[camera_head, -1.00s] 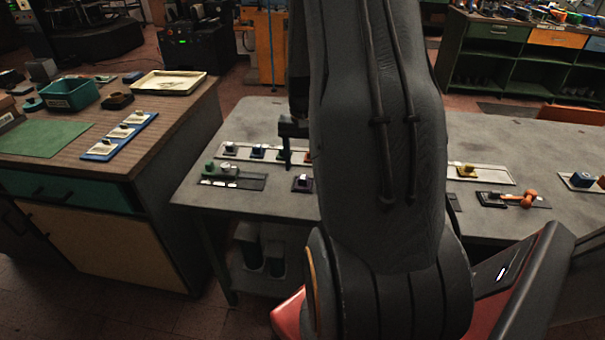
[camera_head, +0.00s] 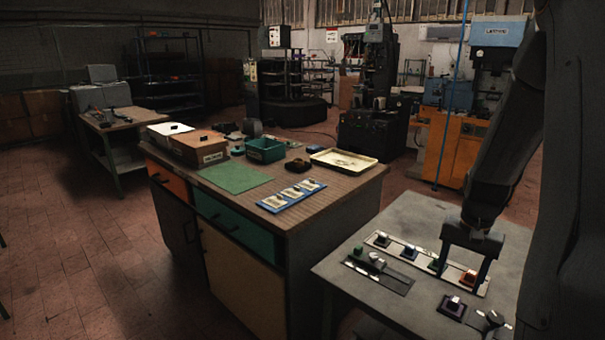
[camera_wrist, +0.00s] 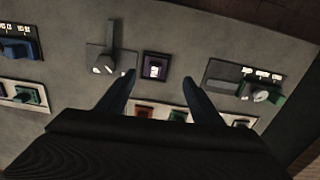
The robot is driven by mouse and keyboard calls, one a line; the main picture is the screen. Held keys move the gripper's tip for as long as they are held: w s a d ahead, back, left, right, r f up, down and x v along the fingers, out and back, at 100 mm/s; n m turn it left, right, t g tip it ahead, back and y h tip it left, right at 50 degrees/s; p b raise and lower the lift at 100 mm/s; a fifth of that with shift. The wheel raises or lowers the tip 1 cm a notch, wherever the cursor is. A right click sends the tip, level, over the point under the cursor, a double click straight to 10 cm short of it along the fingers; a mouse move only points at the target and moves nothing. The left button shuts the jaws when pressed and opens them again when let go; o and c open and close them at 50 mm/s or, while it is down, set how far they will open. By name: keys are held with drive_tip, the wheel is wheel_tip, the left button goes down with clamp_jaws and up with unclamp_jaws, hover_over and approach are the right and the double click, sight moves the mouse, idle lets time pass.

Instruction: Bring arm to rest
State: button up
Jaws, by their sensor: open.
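My gripper (camera_head: 461,282) hangs over the grey bench (camera_head: 400,215) with its fingers pointing down, open and with nothing between them. In the head view its fingers overlap a white strip (camera_head: 408,248) with several small coloured blocks; I cannot tell its exact height. In the wrist view the gripper (camera_wrist: 159,77) has its fingertips spread, on either side of a dark square with a purple block (camera_wrist: 155,67), which lies beyond them on the bench. This block also shows in the head view (camera_head: 452,306). My arm comes down from the upper right.
A dark plate with a green knob (camera_head: 378,276) lies left of the gripper. A wood-topped cabinet (camera_head: 340,190) stands left of the bench, carrying a blue tray (camera_head: 274,203), a green mat (camera_head: 235,178) and a cream tray (camera_head: 343,151). Open floor (camera_head: 80,240) lies at far left.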

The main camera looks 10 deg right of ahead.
drive_tip(key=s+a+r+n, duration=0.2)
drive_tip(key=s+a+n, duration=0.1)
drive_tip(key=a, duration=0.6)
drive_tip(key=s+a+r+n+t, duration=0.1)
drive_tip(key=s+a+r+n, duration=0.1)
drive_tip(key=a, duration=0.7)
drive_tip(key=s+a+r+n, duration=0.2)
drive_tip(key=s+a+n, duration=0.2)
drive_tip(key=a, duration=0.5)
drive_tip(key=shift+s+r, duration=0.15)
drive_tip(key=shift+r, duration=0.05)
